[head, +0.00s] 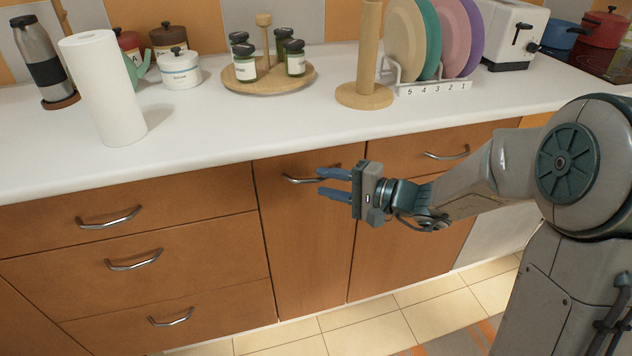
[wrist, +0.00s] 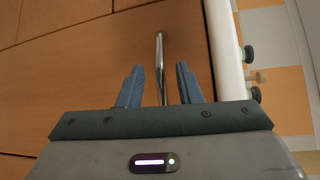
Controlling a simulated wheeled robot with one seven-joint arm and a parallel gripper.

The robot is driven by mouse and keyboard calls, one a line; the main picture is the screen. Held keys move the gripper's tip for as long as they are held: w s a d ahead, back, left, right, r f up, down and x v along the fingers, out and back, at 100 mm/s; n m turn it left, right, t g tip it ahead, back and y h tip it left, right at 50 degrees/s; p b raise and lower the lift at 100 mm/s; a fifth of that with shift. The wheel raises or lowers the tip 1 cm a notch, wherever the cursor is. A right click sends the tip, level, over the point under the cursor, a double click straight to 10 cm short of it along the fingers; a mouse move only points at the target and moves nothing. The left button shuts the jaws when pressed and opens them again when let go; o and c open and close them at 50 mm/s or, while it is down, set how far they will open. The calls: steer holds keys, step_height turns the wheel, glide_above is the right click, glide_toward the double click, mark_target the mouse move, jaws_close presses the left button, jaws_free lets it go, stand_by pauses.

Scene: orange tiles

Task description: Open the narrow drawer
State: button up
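The narrow drawer (head: 305,240) is a tall brown wooden front in the middle of the cabinet row, and it is closed. Its curved metal handle (head: 297,181) lies across its upper part, with its right end partly hidden by my gripper. My gripper (head: 319,183) is open, its blue fingers pointing left at the handle. In the wrist view the handle (wrist: 160,48) lines up with the gap between the two open fingers (wrist: 159,69). I cannot tell whether either finger touches it.
The white countertop (head: 215,140) overhangs just above the handle. It holds a paper towel roll (head: 103,90), a jar carousel (head: 268,75) and a plate rack (head: 433,88). Wide drawers (head: 130,220) stand left, another cabinet (head: 405,240) right.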

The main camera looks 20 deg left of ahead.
mark_target(317, 178)
steer(key=shift+x, duration=1.8)
jaws_close()
steer(key=shift+d, duration=0.15)
